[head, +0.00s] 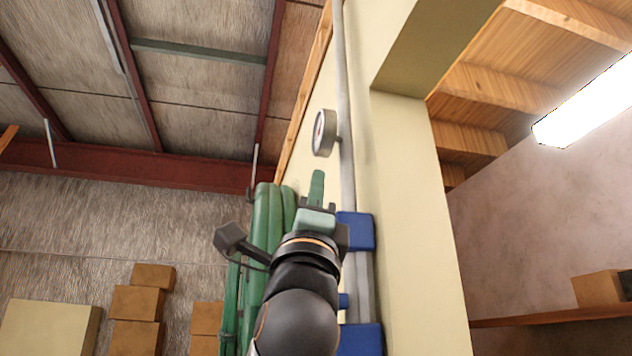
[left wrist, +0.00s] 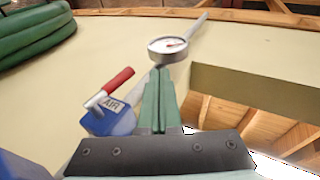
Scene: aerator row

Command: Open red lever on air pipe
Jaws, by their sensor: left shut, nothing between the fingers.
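The red lever (left wrist: 118,80) shows in the left wrist view, tilted up to the right on a metal stem. It sits by a blue fitting (left wrist: 92,122) with a label reading AIR. The grey air pipe (head: 347,170) runs up the wall in the head view, with blue blocks (head: 360,232) on it. The lever is not visible there, where my gripper and arm cover part of the pipe. My left gripper (head: 317,175) is shut and empty. In the left wrist view its green fingertips (left wrist: 160,72) are right of the lever, apart from it. My right gripper is not in view.
A round gauge (head: 324,132) juts from the pipe above my left gripper. Coiled green hose (head: 264,225) hangs on the wall to the left. A wall opening lies right of the cream pillar (head: 412,200). Brown boxes (head: 137,303) are stacked at lower left.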

